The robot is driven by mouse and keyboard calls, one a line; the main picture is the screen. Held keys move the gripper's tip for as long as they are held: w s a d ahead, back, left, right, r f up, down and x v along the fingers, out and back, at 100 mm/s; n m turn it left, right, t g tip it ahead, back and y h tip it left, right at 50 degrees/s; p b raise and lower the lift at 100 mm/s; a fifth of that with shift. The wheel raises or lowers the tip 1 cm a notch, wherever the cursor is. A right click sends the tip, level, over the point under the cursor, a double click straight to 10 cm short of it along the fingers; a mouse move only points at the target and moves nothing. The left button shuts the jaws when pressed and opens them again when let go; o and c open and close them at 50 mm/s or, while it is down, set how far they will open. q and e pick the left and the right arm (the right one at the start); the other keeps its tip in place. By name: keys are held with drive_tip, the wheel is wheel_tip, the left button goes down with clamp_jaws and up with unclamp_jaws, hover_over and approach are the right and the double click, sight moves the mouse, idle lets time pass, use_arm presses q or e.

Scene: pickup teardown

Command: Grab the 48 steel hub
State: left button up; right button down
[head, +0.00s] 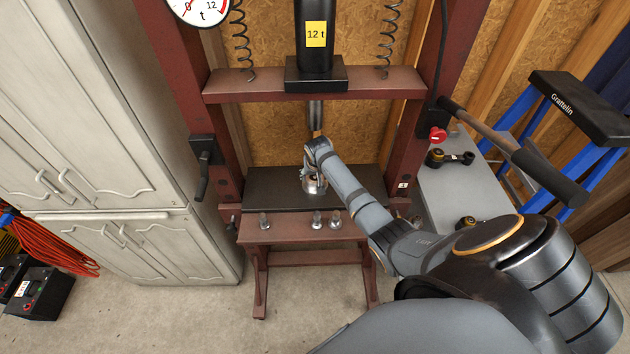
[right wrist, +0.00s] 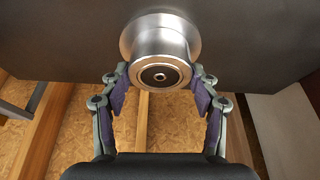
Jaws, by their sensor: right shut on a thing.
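The steel hub (right wrist: 160,42) is a shiny stepped cylinder with a dark ring and a small centre hole in its end face. In the head view the hub (head: 314,187) shows small on the black press plate (head: 265,186), partly hidden by my gripper. My right gripper (right wrist: 160,86) is shut on the hub, with one purple-padded finger on each side of its narrower part. It also shows in the head view (head: 315,172), above the plate and below the press ram. The hub appears to touch the plate. My left gripper is out of view.
The red press frame (head: 315,83) surrounds the work spot, with the ram (head: 315,113) close above my gripper. Several bolts (head: 317,220) stand on the front beam. A grey cart top (head: 440,195) with dark parts is at right, beside a blue stepladder (head: 570,110).

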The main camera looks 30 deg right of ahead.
drive_tip(key=shift+w+r, duration=0.1)
drive_tip(key=shift+r, duration=0.1)
drive_tip(key=shift+r, duration=0.25)
wheel_tip(320, 180, up, 2)
drive_tip(key=shift+d+b, duration=0.1)
drive_tip(key=shift+b, duration=0.65)
drive_tip(key=s+a+r+b, duration=0.2)
drive_tip(key=s+a+r, duration=0.5)
drive_tip(key=s+r, duration=0.3)
drive_tip(key=shift+s+r, duration=0.15)
drive_tip(key=shift+s, duration=1)
